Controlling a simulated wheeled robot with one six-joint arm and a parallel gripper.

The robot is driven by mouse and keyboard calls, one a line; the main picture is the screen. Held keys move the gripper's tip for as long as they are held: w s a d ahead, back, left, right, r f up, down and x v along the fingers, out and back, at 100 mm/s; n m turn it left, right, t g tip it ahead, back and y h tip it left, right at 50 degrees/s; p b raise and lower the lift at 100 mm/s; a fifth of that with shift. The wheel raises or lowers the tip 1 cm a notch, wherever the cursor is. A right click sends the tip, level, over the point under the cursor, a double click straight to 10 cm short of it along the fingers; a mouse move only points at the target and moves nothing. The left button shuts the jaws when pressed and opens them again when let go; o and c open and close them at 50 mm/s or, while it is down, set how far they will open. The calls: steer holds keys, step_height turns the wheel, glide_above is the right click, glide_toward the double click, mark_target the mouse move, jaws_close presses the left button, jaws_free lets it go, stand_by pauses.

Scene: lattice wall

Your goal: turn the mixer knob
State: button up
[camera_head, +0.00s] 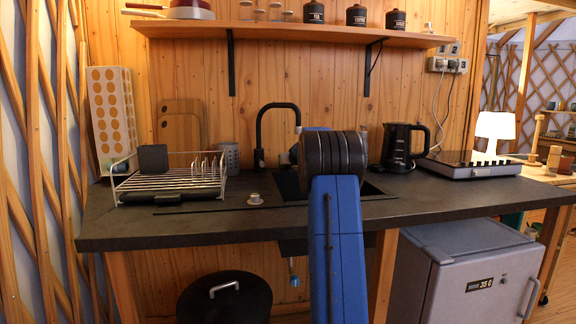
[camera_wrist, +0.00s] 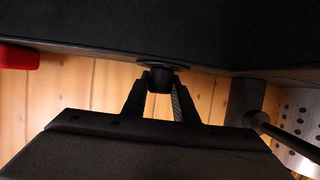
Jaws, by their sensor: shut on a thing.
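In the wrist view my gripper (camera_wrist: 160,80) has its two dark fingers closed on a small black mixer knob (camera_wrist: 160,77), one on each side. The knob sits against a dark surface that fills the top of that view. In the head view my blue and black arm hides the gripper and the knob. The black tap (camera_head: 260,130) stands on the counter just left of my arm, its spout arching to the right. Part of the sink (camera_head: 287,187) shows beside the arm.
The dark counter (camera_head: 160,228) carries a dish rack (camera_head: 170,182), a small cup (camera_head: 255,199) and a perforated metal holder (camera_head: 229,158) on the left. A black kettle (camera_head: 400,150) and a flat hob (camera_head: 468,168) stand right. A shelf (camera_head: 290,36) hangs above.

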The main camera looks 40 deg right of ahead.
steer(key=shift+m+g+h, duration=0.4)
steer(key=shift+m+h, duration=0.1)
stand_by(0.5)
steer(key=o, duration=1)
steer(key=shift+o, duration=0.2)
steer(key=shift+a, duration=0.1)
steer(key=v, duration=1.7)
steer(key=shift+s, duration=0.15)
